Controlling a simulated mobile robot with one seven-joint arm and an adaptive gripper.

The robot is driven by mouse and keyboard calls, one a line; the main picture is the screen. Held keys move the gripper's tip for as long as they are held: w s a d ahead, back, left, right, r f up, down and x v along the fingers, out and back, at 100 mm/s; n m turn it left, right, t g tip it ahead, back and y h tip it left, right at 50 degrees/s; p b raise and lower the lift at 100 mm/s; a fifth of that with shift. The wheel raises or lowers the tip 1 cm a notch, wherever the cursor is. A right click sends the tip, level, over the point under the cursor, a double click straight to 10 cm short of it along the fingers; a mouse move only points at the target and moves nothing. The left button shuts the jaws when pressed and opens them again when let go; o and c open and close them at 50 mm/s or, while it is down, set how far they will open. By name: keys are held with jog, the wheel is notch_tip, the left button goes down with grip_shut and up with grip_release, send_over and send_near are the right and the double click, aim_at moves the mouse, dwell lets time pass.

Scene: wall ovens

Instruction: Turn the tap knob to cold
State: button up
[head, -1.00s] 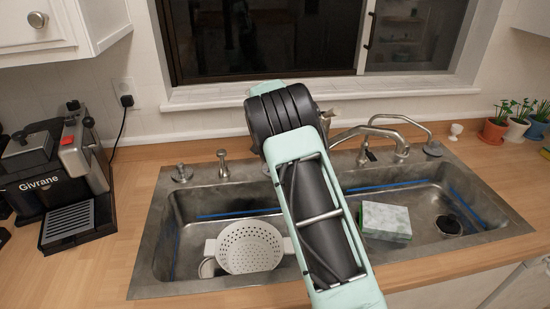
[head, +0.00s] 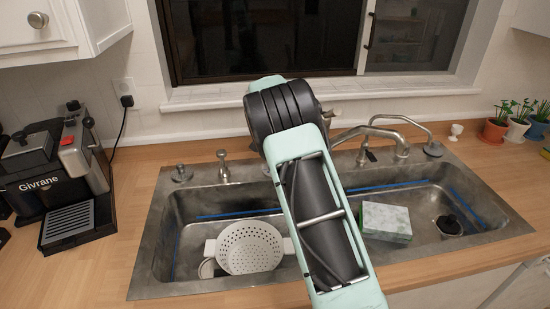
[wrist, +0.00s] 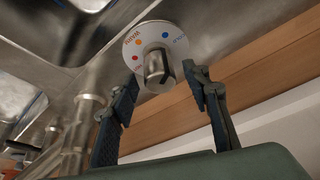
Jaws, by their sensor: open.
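The tap knob (wrist: 155,68) shows in the wrist view as a short metal knob on a round white dial plate (wrist: 150,42) with red, orange and blue dots. The blue dot is right of the knob, the orange dot above left and the red dot on the left. My gripper (wrist: 163,84) is open, with one dark finger to the left of the knob and one to the right. Whether either finger touches the knob I cannot tell. In the head view my arm hides the gripper and the knob. The curved metal spout (head: 370,131) shows right of my arm.
The metal sink (head: 150,278) holds a white colander (head: 249,248) and a green-white sponge block (head: 386,221). A coffee machine (head: 60,170) stands left, potted plants (head: 517,123) right. The window sill (head: 420,95) is behind. A metal pipe (wrist: 80,130) stands left of my gripper.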

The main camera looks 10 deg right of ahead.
jog(key=v, duration=1)
jog(key=shift+s+r, duration=0.2)
jog(key=shift+r, duration=0.05)
